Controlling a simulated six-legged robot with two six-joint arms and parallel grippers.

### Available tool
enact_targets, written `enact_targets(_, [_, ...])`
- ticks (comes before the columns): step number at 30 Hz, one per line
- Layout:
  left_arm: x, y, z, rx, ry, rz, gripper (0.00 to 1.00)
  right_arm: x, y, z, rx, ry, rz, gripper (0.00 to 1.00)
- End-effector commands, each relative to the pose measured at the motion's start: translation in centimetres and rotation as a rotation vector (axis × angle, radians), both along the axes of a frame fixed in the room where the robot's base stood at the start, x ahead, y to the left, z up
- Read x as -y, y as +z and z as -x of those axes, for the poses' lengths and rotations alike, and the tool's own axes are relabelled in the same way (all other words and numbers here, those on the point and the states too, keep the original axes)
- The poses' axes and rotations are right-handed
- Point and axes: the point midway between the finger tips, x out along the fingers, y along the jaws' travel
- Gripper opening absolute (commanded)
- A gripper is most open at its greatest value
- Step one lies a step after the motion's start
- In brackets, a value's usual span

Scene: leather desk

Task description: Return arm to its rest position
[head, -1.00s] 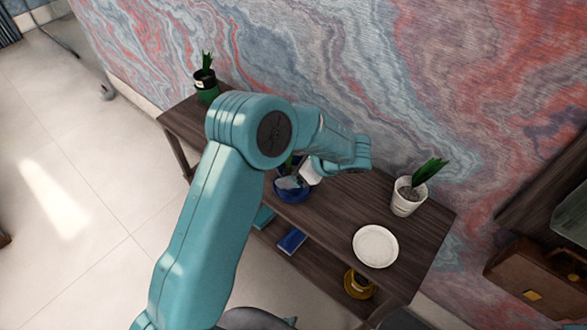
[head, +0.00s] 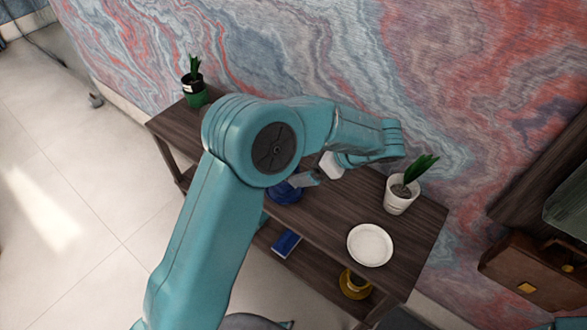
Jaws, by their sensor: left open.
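My teal left arm (head: 205,240) comes in from the bottom left, bends at a large elbow joint and reaches over the dark wooden shelf (head: 335,210). The wrist is at the right end of the forearm, left of the white potted plant. My left gripper (head: 309,178) hangs below the forearm, partly hidden by it. It is open, and I see nothing held in it. It appears above and beside a blue pot (head: 286,193), which the arm partly covers; I cannot tell whether they touch. My right gripper is not in view.
A white potted plant (head: 398,197) and a white plate (head: 370,245) stand on the shelf's right part. A green potted plant (head: 195,95) stands at its far left. A blue book (head: 286,243) and a yellow cup (head: 354,285) are lower down. A brown bag (head: 535,272) is at right.

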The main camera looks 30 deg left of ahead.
Motion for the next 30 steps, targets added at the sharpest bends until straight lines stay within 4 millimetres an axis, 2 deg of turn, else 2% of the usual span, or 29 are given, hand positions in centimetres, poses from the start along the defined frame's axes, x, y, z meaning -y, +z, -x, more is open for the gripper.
enact_targets(3, [1.3, 1.2, -0.2, 0.002, -0.001, 0.001, 1.0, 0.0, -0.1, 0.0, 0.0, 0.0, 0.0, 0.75])
enact_targets(7, [1.9, 1.9, -0.2, 0.0, 0.0, 0.0, 1.0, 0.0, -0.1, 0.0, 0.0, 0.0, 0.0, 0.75])
enact_targets(30, [1.9, 1.9, 0.0, 0.0, 0.0, 0.0, 1.0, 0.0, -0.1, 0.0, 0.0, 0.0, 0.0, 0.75])
